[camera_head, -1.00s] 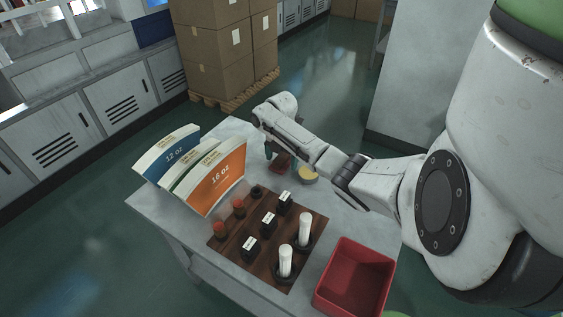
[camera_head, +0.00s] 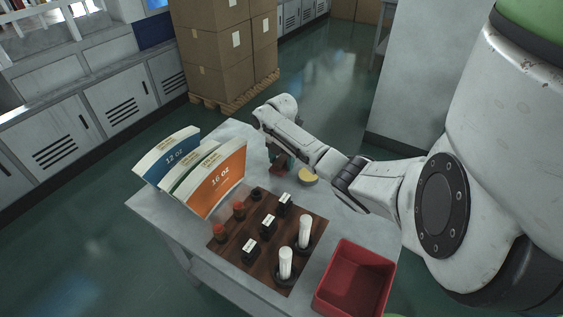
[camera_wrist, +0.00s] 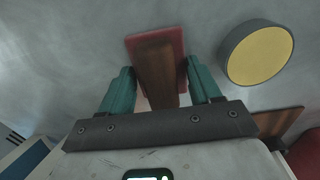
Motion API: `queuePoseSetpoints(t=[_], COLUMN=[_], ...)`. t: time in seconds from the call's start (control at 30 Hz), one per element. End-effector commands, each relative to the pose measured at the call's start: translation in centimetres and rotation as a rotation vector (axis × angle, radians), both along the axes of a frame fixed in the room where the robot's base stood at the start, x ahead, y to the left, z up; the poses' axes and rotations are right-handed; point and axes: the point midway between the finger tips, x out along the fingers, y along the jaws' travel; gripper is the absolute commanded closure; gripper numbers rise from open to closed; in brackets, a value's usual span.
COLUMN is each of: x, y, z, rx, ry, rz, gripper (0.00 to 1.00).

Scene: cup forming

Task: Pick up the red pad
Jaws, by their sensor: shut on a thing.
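The red pad (camera_wrist: 177,42) has a brown wooden block-shaped handle (camera_wrist: 157,74) on top. In the wrist view the handle is between the two teal fingers of my gripper (camera_wrist: 160,70), which is shut on it. The red base shows past the fingertips. In the head view the pad (camera_head: 279,168) is a small reddish-brown shape at the far part of the table, under my gripper (camera_head: 285,158) and partly hidden by my arm. I cannot tell whether the pad touches the table.
A round grey dish with a yellow top (camera_wrist: 258,52) is close to the right finger. A wooden board (camera_head: 262,262) with several small items, upright cup-shaped panels (camera_head: 215,178) and a red bin (camera_head: 352,283) take up the nearer table. Bare table lies around the pad.

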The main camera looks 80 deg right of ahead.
Motion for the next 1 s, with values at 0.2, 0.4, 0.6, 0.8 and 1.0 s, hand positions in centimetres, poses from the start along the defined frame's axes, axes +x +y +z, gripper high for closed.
queuePoseSetpoints(t=[0.2, 0.4, 0.6, 0.8, 1.0], x=[0.1, -1.7, -5.0, -9.3, -12.0], y=[0.0, -0.7, -1.8, -3.2, -4.1], z=[1.5, 5.1, 9.3, 10.9, 12.6], rx=[-0.001, -0.003, -0.004, -0.002, -0.001], ry=[-0.003, -0.004, -0.005, -0.002, 0.0], rz=[0.001, -0.005, -0.003, -0.004, -0.002], gripper=[0.67, 0.67, 0.67, 0.67, 0.67])
